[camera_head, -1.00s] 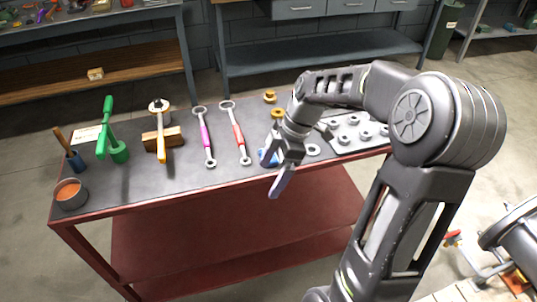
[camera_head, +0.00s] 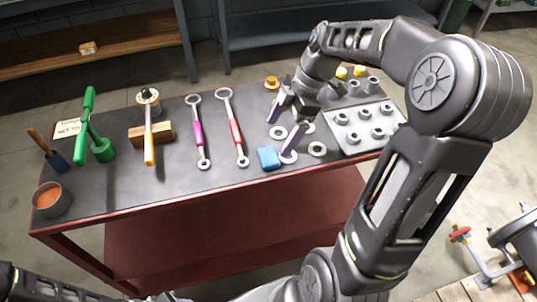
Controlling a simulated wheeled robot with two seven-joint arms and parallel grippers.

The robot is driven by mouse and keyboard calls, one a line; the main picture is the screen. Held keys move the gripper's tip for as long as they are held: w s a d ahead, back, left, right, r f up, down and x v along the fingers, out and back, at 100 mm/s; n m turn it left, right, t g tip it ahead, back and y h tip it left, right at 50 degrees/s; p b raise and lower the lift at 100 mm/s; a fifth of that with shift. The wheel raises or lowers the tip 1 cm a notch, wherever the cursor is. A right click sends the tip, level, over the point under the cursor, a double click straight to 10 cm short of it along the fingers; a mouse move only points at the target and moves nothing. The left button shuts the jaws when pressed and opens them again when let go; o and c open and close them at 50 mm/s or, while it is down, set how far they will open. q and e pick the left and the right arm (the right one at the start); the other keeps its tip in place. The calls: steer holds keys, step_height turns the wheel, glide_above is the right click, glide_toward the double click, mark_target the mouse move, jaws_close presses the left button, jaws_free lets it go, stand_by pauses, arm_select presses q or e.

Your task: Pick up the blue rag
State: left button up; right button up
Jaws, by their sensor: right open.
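The blue rag (camera_head: 268,158) lies folded on the dark top of the red workbench (camera_head: 110,199), near its front edge. My right gripper (camera_head: 283,132) hangs over the bench just behind and to the right of the rag. Its two fingers are spread apart with nothing between them. One fingertip is close to the rag's right side; I cannot tell whether it touches. My left gripper is not in view.
Left of the rag lie a red wrench (camera_head: 233,128) and a purple wrench (camera_head: 198,132). Several washers (camera_head: 317,149) and a grey tray of fittings (camera_head: 350,143) are on the right. A green tool (camera_head: 101,150), a wooden block (camera_head: 166,131) and a cup (camera_head: 51,200) stand farther left.

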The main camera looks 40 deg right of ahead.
mark_target(268, 155)
steer(key=shift+x, duration=1.25)
steer(key=shift+f, duration=0.1)
steer(key=p+x, duration=0.1)
steer(key=x, duration=0.4)
steer(key=shift+c, duration=0.4)
steer(key=c, duration=1.5)
step_height(268, 155, up, 10)
steer(key=shift+b, duration=0.3)
